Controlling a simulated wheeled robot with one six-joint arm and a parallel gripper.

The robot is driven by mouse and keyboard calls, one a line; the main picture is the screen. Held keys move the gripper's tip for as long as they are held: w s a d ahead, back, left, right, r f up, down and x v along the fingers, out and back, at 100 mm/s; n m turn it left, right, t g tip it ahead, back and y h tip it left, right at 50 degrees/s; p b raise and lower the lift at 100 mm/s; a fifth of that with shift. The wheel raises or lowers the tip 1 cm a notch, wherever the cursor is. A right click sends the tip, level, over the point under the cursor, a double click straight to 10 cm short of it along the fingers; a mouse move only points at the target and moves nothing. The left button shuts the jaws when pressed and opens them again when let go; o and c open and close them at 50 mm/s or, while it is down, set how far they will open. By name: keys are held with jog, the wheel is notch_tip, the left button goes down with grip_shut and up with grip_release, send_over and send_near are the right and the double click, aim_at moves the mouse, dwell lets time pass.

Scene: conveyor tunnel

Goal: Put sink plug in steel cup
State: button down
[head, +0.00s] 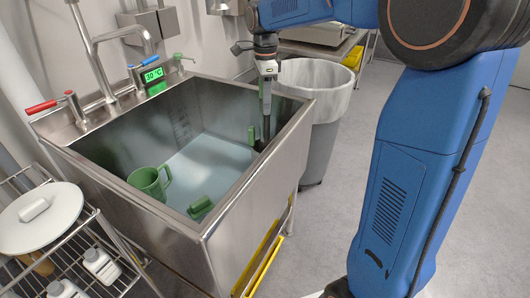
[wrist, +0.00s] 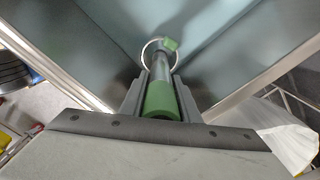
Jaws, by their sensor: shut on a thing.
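My gripper (head: 267,72) points down over the right side of the steel sink. In the wrist view it (wrist: 160,90) is shut on a slim upright thing with a green grip and a grey shaft, which I take for the sink plug (wrist: 160,100). A pale ring circles the shaft's far end, where a small green piece shows. In the head view the held thing reaches down inside the sink near its right wall; its lower end is hard to make out. I cannot pick out a steel cup in either view.
A faucet (head: 110,40) stands at the back left. A grey bin (head: 322,110) stands behind the sink's right side.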

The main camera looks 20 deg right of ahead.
jog(key=shift+r, duration=3.35)
